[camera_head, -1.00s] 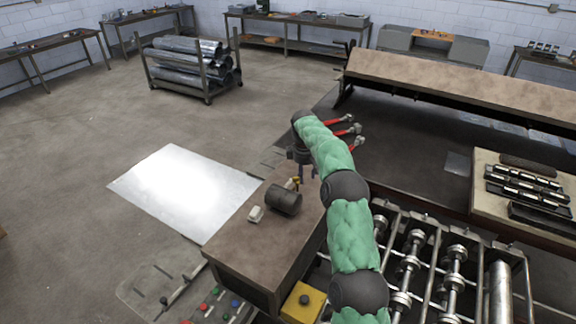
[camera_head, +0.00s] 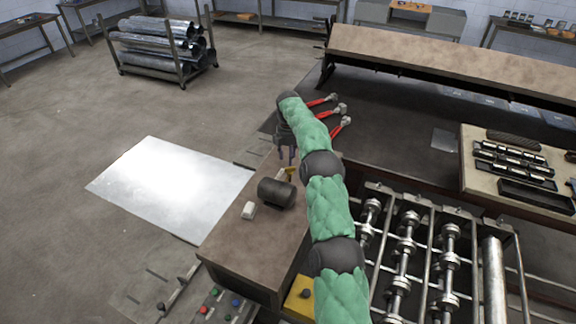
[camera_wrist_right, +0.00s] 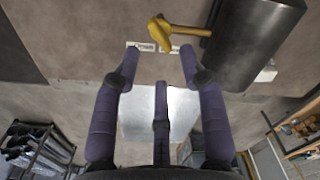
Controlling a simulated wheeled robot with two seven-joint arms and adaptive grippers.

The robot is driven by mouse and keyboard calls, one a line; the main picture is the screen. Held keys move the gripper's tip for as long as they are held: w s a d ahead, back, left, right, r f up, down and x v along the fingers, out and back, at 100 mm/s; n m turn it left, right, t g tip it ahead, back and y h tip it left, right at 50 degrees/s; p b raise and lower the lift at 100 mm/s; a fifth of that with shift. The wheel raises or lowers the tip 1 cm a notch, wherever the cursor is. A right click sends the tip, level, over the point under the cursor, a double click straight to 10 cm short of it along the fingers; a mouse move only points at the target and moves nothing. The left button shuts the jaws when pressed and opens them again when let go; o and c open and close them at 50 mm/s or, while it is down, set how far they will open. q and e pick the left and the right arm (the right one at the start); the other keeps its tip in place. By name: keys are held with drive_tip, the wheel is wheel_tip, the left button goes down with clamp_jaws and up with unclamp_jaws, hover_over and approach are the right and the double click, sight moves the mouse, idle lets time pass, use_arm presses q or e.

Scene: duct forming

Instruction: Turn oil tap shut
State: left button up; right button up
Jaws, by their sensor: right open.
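The oil tap is a small yellow tap (camera_head: 291,173) at the far end of a dark drum (camera_head: 276,193) lying on the brown bench. In the right wrist view the yellow tap (camera_wrist_right: 172,32) shows at the top, its stem reaching toward the dark drum (camera_wrist_right: 252,32). My right gripper (camera_head: 287,153) is just beyond the tap in the head view. Its purple fingers (camera_wrist_right: 160,60) are spread open and empty in the wrist view, with the tap past their tips. I see no contact with the tap. My left gripper is not in view.
A small white block (camera_head: 248,210) lies beside the drum on the bench top (camera_head: 232,235). Red-handled tools (camera_head: 338,111) lie near my right forearm. A roller machine (camera_head: 405,250) stands right of my arm. A shiny sheet (camera_head: 170,185) lies on the floor left.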

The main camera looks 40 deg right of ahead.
sight(290, 170)
drive_tip(key=shift+f+p, duration=0.45)
drive_tip(key=shift+f, duration=2.25)
drive_tip(key=shift+c, duration=0.2)
clamp_jaws()
